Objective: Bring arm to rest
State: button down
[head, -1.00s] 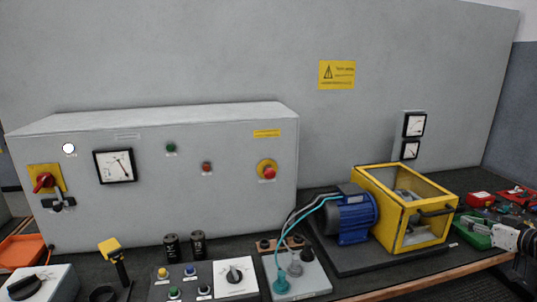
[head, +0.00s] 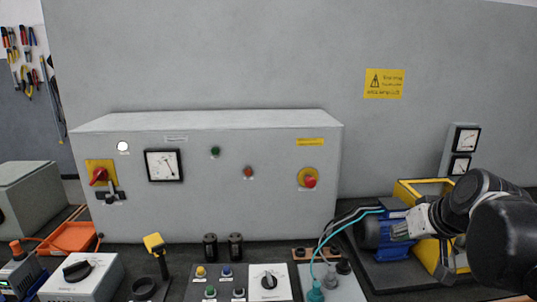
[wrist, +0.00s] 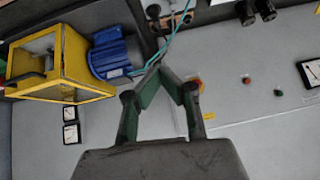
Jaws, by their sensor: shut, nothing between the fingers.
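My gripper (head: 402,231) is at the right of the head view, in front of the blue motor (head: 376,236) and the yellow-framed guard box (head: 425,189). My dark arm comes in from the right edge and hides part of the box. In the wrist view my gripper (wrist: 166,72) has its green fingers together at the tips, with nothing between them. The motor (wrist: 115,54) and the yellow box (wrist: 62,62) lie to the left of the fingers there. Whether the gripper touches the motor cannot be told from the head view.
A grey control cabinet (head: 235,205) stands at the back with a red-yellow switch and an emergency stop. Teal cables (head: 340,226) run from the motor to a terminal block (head: 335,285). Black cylinders, a button panel (head: 222,285) and a yellow-headed tool (head: 154,244) stand in front.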

jog(key=s+a+f+b, duration=0.1)
jog(key=s+a+f, duration=0.2)
jog(key=s, duration=0.4)
jog(key=s+a+f+g+h, duration=0.1)
jog(key=s+a+f, duration=0.3)
jog(key=s+a, duration=0.2)
jog(key=shift+s+a+f+b, duration=0.15)
jog(key=shift+s+f+b, duration=0.2)
jog(key=shift+s, duration=0.1)
jog(key=shift+r, duration=0.1)
